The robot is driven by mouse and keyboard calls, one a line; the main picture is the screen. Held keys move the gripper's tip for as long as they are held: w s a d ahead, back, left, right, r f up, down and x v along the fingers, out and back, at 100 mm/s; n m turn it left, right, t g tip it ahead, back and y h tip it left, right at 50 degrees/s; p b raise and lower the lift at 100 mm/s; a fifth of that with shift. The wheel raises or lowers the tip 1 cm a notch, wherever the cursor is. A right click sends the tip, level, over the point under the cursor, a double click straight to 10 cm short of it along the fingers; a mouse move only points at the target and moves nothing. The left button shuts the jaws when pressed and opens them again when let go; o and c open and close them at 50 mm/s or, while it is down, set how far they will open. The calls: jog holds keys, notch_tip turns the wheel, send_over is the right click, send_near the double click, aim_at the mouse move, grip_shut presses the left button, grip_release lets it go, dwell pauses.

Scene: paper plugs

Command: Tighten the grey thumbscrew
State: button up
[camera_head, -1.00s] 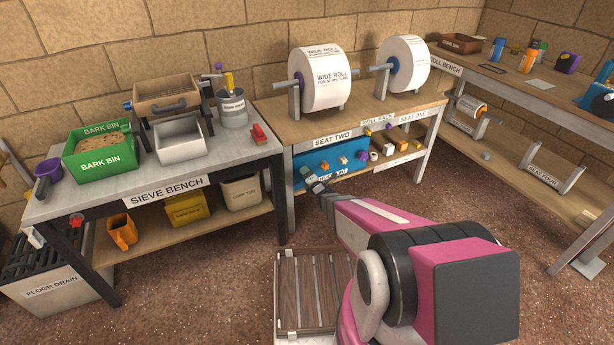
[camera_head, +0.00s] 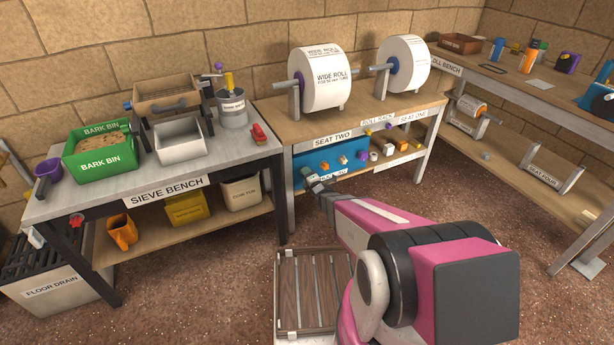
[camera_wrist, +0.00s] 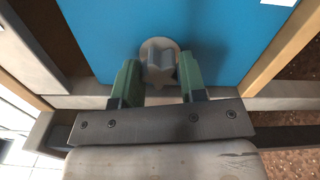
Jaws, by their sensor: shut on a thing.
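The grey thumbscrew (camera_wrist: 158,62) shows in the wrist view, with a round base and a raised flat wing, on the blue panel (camera_wrist: 215,30). In the head view my gripper (camera_head: 309,178) is at the left end of the blue panel (camera_head: 312,159), low on the roll bench. The thumbscrew is too small there to tell from the fingertips.
The sieve bench (camera_head: 205,170) stands close on the left. A slatted wooden crate (camera_head: 300,290) sits on the floor below my arm.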

jog(key=m, duration=2)
jog(key=o, duration=0.9)
jog(key=shift+v, duration=2.05)
